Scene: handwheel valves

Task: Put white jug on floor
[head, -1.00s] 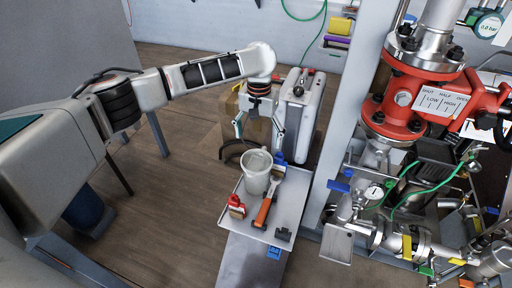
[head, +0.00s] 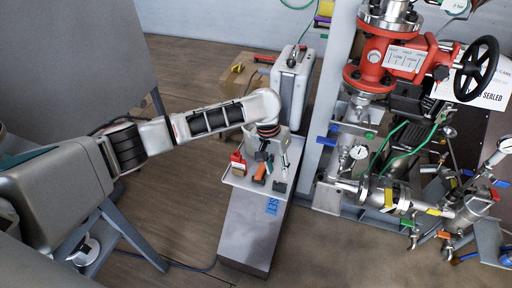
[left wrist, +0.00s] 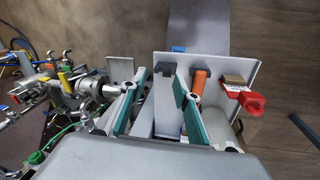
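The white jug stood upright on the small metal tray (head: 240,182) a second ago. I cannot make it out surely now, as my left wrist and gripper cover that spot in the head view. My left gripper (head: 271,158) points down over the back part of the tray. In the left wrist view its two teal-padded fingers (left wrist: 157,88) are spread apart, with no clear sight of the jug between them. The wooden floor (head: 172,205) lies open left of the tray's stand. My right gripper is not in view.
On the tray are a red item (head: 237,160), an orange-handled tool (head: 260,171) and a dark clip (head: 279,187). A grey-white case (head: 291,84) stands behind. Pipes and a red valve (head: 377,75) crowd the right. A cable crosses the floor near the stand.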

